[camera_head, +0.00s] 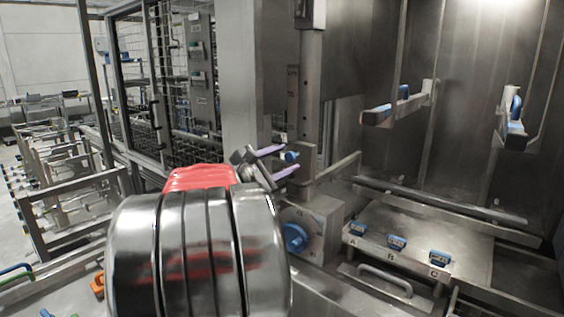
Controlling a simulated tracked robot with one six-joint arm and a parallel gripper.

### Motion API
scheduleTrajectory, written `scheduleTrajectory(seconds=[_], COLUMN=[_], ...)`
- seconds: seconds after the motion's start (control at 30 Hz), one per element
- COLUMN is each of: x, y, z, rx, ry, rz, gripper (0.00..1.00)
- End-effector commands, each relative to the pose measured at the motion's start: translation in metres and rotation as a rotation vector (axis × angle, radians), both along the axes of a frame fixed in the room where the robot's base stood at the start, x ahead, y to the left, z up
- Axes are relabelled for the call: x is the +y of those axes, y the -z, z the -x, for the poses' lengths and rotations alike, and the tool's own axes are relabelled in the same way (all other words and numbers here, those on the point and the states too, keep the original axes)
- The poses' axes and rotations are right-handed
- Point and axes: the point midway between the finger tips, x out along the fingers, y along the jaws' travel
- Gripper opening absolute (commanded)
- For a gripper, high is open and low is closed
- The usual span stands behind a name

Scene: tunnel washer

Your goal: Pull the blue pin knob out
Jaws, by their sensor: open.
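A small blue pin knob (292,157) sticks out at the left side of the upright metal post. My gripper (289,159) has two purple fingers that are open and point right. In this view one finger lies above the knob and the other below it. I cannot tell from this one view whether the fingers touch the knob or how far in depth they are from it.
A larger blue rotary knob (294,237) sits on a metal box below my gripper. A plate (458,243) with several blue handles lies to the right, behind a bar handle (385,279). A metal rail (335,174) runs close to the right of the post.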

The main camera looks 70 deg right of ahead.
Motion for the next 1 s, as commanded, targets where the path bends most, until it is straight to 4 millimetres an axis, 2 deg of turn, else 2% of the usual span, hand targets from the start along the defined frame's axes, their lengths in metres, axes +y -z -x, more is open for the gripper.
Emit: scheduleTrajectory(seconds=[0.2,0.37,1.0], x=[0.001,0.012,0.1], y=[0.0,0.0,0.001], z=[-0.001,-0.006,-0.046], rx=[0.0,0.0,0.0], ry=[0.0,-0.001,-0.003], rz=[0.0,0.0,0.0], gripper=[0.44,0.44,0.44])
